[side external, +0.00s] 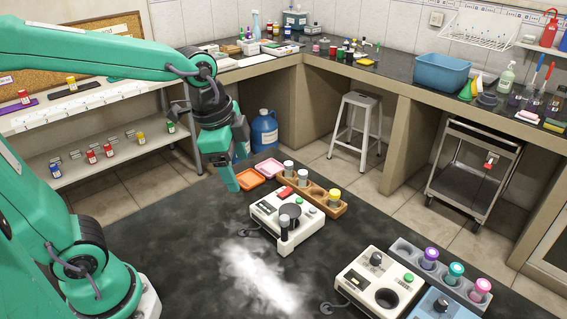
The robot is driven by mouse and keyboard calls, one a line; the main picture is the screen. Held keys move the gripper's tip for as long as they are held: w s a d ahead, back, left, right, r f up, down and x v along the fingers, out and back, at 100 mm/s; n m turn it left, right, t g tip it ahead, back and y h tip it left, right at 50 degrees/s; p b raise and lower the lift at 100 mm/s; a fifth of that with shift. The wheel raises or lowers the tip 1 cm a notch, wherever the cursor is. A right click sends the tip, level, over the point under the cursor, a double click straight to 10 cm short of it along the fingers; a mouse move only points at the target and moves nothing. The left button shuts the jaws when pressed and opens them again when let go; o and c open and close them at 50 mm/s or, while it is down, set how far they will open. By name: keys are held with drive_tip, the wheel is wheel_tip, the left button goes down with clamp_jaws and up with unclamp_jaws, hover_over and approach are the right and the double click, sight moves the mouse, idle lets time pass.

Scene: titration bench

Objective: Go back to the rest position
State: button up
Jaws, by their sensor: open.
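My gripper (231,176) hangs at the end of my green arm, pointing down above the back left part of the dark bench top (185,230). It is open, and I see nothing held in it. It is apart from the bench and to the left of the white instrument (284,236) with a round grey top and a red piece on it. An orange tray (248,179) and a pink tray (269,168) lie just right of the gripper in the picture.
A wooden rack (322,199) with several capped vials stands behind the instrument. A second instrument (376,284) and a grey rack (408,253) with purple, teal and pink caps stand at front right. Shelves (105,165) line the left.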

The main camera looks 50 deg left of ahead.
drive_tip(key=s+a+r+n+t, duration=0.1)
drive_tip(key=s+a+n+t, duration=0.1)
drive_tip(key=s+n, duration=0.5)
drive_tip(key=shift+s+a+n+t, duration=0.25)
drive_tip(key=shift+a+n+t, duration=0.15)
drive_tip(key=shift+a+n, duration=0.7)
